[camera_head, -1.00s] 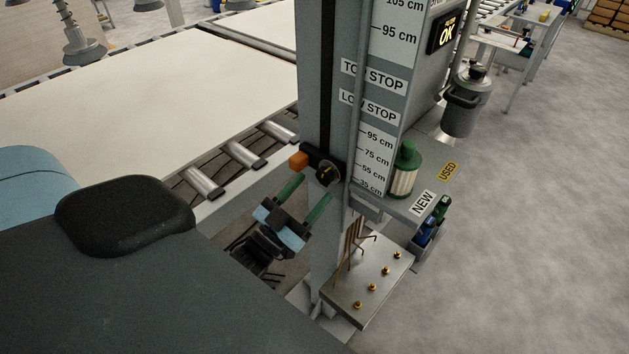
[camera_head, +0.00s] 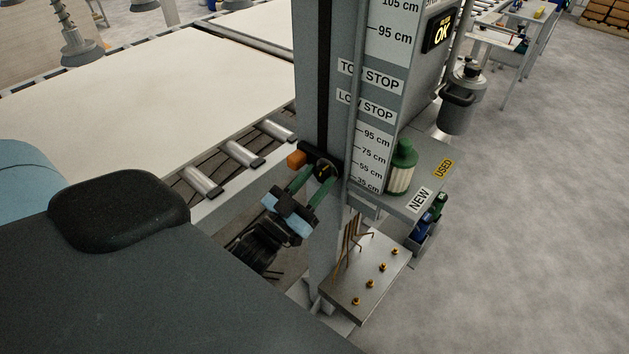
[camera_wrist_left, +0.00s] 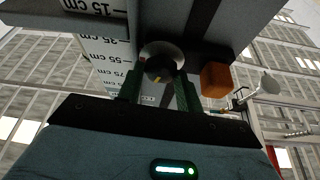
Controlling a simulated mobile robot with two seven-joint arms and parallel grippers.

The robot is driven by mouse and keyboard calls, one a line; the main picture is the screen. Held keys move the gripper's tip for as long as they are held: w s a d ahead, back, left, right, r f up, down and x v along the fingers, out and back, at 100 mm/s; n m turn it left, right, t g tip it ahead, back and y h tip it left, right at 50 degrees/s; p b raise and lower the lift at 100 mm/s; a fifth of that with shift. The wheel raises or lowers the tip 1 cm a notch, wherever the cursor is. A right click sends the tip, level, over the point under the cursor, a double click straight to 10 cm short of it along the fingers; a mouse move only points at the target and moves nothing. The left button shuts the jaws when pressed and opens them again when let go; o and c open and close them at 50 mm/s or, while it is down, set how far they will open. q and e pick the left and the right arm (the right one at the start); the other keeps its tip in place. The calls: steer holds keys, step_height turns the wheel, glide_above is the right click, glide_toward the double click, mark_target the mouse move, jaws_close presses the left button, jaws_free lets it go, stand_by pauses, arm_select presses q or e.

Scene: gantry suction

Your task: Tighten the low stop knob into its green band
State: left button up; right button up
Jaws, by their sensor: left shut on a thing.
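The low stop knob (camera_head: 323,170) is a dark round knob with a yellow pointer mark, on the black stop block beside an orange piece (camera_head: 296,159) on the grey column. My left gripper (camera_head: 312,178) has its two green fingers around the knob, shut on it. The knob also shows in the left wrist view (camera_wrist_left: 160,70), between the green fingers (camera_wrist_left: 158,88). The green band cannot be made out, and the knob's rim is partly covered by the fingers. My right gripper is not in view.
The column carries a centimetre scale (camera_head: 372,155) and a LOW STOP label (camera_head: 366,105). A green-capped filter (camera_head: 402,166) stands on a shelf to the right. A metal plate (camera_head: 367,278) with brass pegs and hooked rods is below. Rollers (camera_head: 242,153) and a white panel lie left.

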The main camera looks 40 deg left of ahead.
arm_select(q)
steer(key=m+h, duration=0.1)
steer(key=m, duration=0.1)
steer(key=m+h, duration=0.1)
steer(key=m, duration=0.1)
steer(key=shift+a+r+g+h+p, duration=0.1)
steer(key=shift+r+g+h+p, duration=0.05)
steer(key=shift+g+h+p, duration=0.15)
steer(key=m+h, duration=0.1)
steer(key=m, duration=0.2)
steer(key=shift+g, duration=0.4)
steer(key=shift+m, duration=0.3)
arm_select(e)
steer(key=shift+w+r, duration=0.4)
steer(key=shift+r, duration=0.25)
arm_select(q)
steer(key=o, duration=1)
